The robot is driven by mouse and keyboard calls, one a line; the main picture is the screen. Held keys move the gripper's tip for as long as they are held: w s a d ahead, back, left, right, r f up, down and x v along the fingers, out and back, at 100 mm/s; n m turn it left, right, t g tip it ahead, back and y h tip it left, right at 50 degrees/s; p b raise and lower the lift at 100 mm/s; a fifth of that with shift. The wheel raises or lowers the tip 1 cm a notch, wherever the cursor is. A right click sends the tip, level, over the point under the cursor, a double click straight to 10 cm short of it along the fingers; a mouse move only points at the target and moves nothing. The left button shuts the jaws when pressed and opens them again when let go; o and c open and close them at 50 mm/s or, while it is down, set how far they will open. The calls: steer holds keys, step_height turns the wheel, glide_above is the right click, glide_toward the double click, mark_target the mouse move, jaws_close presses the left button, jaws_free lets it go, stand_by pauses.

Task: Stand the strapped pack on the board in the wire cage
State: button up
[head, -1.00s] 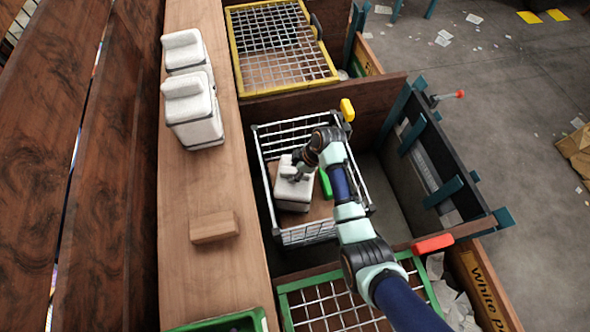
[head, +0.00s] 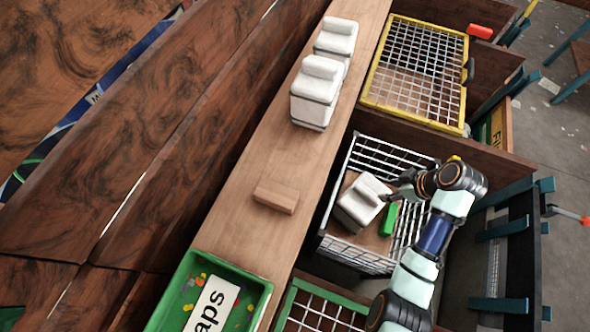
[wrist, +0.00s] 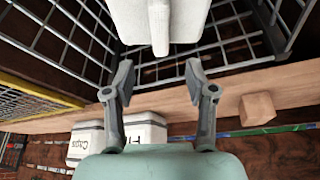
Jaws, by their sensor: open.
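The strapped pack (head: 357,207) is a white block with a raised grip on top and a dark strap low around it. It stands on the brown board (head: 350,180) inside the wire cage (head: 352,258), and looks upright. My gripper (head: 391,190) is open beside the raised grip, at its right in the head view. In the wrist view my open fingers (wrist: 160,80) have nothing between them. The white pack (wrist: 182,18) lies beyond the fingertips at the top edge, apart from them. The pack's underside is hidden.
A green block (head: 388,219) lies in the cage right of the pack. Similar white packs (head: 316,92) and a wooden block (head: 276,198) stand on the shelf at left. A yellow-rimmed cage (head: 413,70) is behind; a green-rimmed one (head: 290,302) and green tray (head: 262,290) are in front.

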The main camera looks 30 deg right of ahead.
steer(key=w+a+r+t+h, duration=0.15)
steer(key=w+a+r, duration=0.3)
steer(key=a, duration=0.45)
steer(key=w+a+r+m+t, duration=0.1)
steer(key=w+a+r+t, duration=0.1)
steer(key=w+a+r, duration=0.5)
steer(key=w+a+r+t+h, duration=0.15)
steer(key=w+a, duration=0.35)
steer(key=a, duration=0.6)
steer(key=s+a+r+m+t+y, duration=0.1)
steer(key=s+a+r+t+y, duration=0.1)
steer(key=a+r, duration=0.6)
steer(key=a+t, duration=0.1)
steer(key=a, duration=0.3)
steer(key=shift+s+a+r, duration=0.35)
steer(key=shift+a+r, duration=0.05)
step_height(320, 180, up, 19)
steer(key=p, duration=1.9)
steer(key=shift+d+f, duration=0.1)
